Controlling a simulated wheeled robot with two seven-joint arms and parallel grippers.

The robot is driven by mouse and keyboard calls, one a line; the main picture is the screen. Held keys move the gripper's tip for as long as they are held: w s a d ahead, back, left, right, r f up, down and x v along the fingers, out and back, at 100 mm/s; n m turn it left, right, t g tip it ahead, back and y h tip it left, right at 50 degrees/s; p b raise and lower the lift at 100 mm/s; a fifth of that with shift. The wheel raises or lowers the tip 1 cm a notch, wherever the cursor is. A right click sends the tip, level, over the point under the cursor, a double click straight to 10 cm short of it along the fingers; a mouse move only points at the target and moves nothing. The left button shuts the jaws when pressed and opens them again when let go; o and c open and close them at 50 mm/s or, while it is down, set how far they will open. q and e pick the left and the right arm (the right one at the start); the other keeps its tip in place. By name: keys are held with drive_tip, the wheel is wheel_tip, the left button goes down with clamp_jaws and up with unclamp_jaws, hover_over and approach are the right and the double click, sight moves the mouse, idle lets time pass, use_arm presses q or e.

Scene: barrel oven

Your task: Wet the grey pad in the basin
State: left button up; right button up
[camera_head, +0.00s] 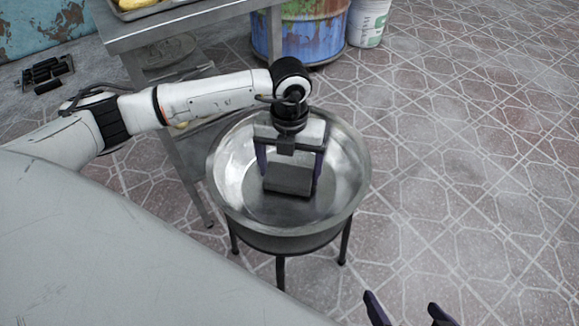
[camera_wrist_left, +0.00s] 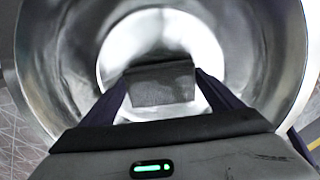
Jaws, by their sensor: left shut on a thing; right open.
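The grey pad (camera_head: 290,178) is a dark grey block inside the round metal basin (camera_head: 357,190). My left gripper (camera_head: 290,177) reaches down into the basin and is shut on the pad, one purple finger at each end. In the left wrist view the pad (camera_wrist_left: 161,84) sits between the two fingertips, over the shiny basin floor (camera_wrist_left: 120,62). I cannot tell whether the pad touches the floor, and no clear water surface shows. My right gripper (camera_head: 408,312) is open and empty at the bottom edge, right of centre, well away from the basin.
The basin stands on dark legs (camera_head: 281,270). A metal table (camera_head: 165,28) with a tray (camera_head: 150,7) stands close behind it at the left. A rusty blue barrel (camera_head: 315,32) and a white bucket (camera_head: 368,22) stand behind. The tiled floor to the right is clear.

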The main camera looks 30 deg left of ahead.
sight(290, 171)
use_arm(q)
drive_tip(key=shift+f+b, duration=0.3)
drive_tip(key=shift+f, duration=0.35)
idle(1.8)
drive_tip(key=shift+r, duration=0.1)
drive_tip(key=shift+r+p, duration=2.9)
drive_tip(key=shift+r, duration=0.6)
